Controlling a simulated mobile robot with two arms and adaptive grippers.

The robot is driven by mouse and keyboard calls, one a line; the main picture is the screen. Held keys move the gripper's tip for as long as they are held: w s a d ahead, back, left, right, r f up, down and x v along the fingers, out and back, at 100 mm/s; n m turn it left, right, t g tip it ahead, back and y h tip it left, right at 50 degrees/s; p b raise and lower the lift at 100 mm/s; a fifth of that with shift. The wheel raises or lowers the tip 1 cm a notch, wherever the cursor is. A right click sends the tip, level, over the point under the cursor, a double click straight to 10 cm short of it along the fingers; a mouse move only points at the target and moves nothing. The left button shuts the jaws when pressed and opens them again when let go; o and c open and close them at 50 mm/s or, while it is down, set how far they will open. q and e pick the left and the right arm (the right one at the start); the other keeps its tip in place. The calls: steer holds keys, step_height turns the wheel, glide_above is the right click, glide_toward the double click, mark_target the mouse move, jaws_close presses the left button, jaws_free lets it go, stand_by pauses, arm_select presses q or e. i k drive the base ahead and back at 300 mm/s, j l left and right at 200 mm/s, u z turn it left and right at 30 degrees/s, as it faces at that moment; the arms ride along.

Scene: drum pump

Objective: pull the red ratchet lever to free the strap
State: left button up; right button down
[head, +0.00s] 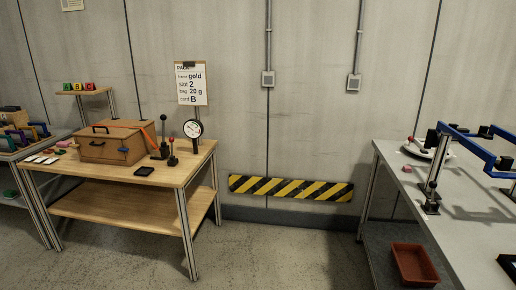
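A brown wooden case (110,146) with a dark handle sits on the wooden table at the left. Just right of the case stand a lever with a black knob (163,118) and a shorter lever with a red knob (172,141). Both are on dark bases and roughly upright. I cannot tell whether the red-knobbed lever is joined to the strap. No red ratchet on the case is clear at this size. Neither of my grippers is recognisable in the head view.
A dial gauge (193,128) and a black pad (144,170) are on the wooden table (180,178). A grey table (465,222) at the right holds blue-and-black equipment (470,146). A red-brown bin (414,264) is below it. Open floor (285,262) lies between the tables.

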mark_target(172, 140)
steer(key=i+u, duration=0.2)
steer(key=i, duration=0.4)
steer(key=i+u, duration=0.2)
steer(key=i, duration=0.35)
steer(key=i+l+u, duration=0.2)
steer(key=i, duration=0.4)
steer(key=i+l+u, duration=0.1)
steer(key=i+u, duration=0.35)
steer(key=i, duration=0.85)
steer(key=u, duration=0.55)
